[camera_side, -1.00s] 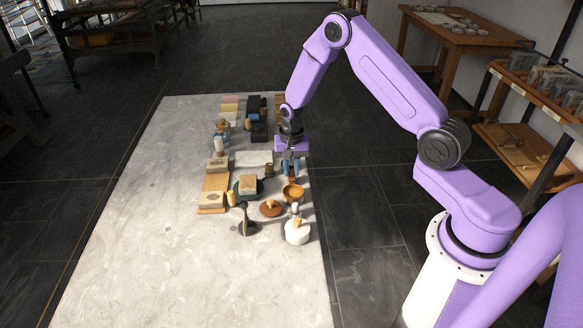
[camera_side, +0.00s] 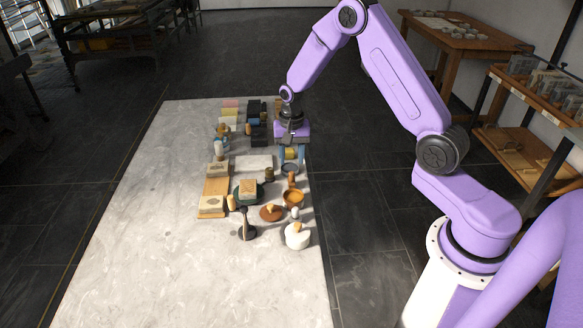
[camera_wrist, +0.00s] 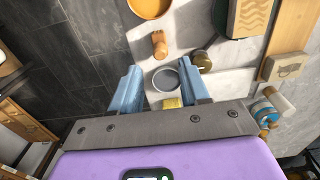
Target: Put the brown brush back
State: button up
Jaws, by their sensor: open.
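A small brown upright piece (camera_side: 291,180), which looks like the brown brush, stands beside the orange-filled bowl (camera_side: 293,198) near the right edge of the slab. It also shows in the wrist view (camera_wrist: 159,44), just beyond my fingertips. A grey round dish (camera_side: 290,168) lies just behind it; in the wrist view the dish (camera_wrist: 165,80) appears between my fingers. My gripper (camera_side: 291,158) is open and empty above the slab, fingers pointing down, apart from the brown piece. Whether the brush has bristles below is too small to tell.
A small dark jar (camera_side: 269,174) stands left of the dish. A yellow item (camera_wrist: 172,102) shows under my gripper. A green plate with a tan block (camera_side: 248,186), wooden boards (camera_side: 215,186) and a white round pot (camera_side: 297,236) stand nearby. The slab's left part (camera_side: 140,220) is clear.

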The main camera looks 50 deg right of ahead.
aim_at(292, 173)
notch_tip(292, 173, up, 6)
jog(key=shift+a+f, duration=0.1)
jog(key=s+a+r+n, duration=0.4)
jog(key=s+a+n, duration=0.1)
jog(key=s+a, duration=0.25)
jog(key=s+a+r+n, duration=0.4)
jog(key=s+a+n, duration=0.2)
jog(key=s, duration=0.2)
jog(key=s+d+r+n, duration=0.1)
jog(key=s+r+n, duration=0.1)
jog(key=s+n, duration=0.8)
jog(key=s, duration=0.9)
jog(key=shift+r+n, duration=0.3)
jog(key=shift+r, duration=0.05)
